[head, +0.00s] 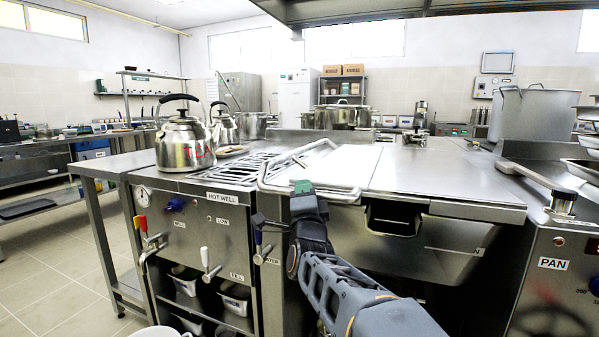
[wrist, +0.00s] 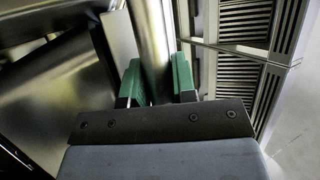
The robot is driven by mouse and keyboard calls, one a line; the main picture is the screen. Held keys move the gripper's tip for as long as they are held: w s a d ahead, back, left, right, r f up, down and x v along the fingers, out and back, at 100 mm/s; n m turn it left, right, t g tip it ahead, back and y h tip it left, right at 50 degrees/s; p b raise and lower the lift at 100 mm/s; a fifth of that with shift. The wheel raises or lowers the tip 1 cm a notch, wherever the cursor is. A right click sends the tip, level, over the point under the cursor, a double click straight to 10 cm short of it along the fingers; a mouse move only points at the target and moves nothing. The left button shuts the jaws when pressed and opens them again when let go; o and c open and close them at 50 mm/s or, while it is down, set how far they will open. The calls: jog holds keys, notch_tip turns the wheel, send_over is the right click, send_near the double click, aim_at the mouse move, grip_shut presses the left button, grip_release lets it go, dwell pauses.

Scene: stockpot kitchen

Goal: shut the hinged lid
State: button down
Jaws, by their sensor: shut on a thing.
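The hinged lid (head: 345,166) is a pale flat metal panel in the middle of the steel range in the head view. It lies level or nearly level; I cannot tell whether it is fully down. A round metal bar handle (head: 325,193) loops along its front and left side. My gripper (head: 302,187) has green fingertips and is at the front stretch of this bar. In the wrist view my gripper (wrist: 157,82) is shut on the bar (wrist: 152,40), which runs between the two green fingers. The lid's hinge is not clear in either view.
A kettle (head: 185,140) stands on the range left of the lid, beside a slatted grate (head: 232,168). A steel spout (head: 393,218) juts out below the lid. A long-handled tool (head: 540,180) and a large pot (head: 535,115) are at the right. Floor is open at left.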

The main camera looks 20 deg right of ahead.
jog(key=shift+f, duration=1.35)
jog(key=c, duration=0.9)
grip_release()
jog(key=shift+a, duration=0.1)
jog(key=shift+r, duration=0.2)
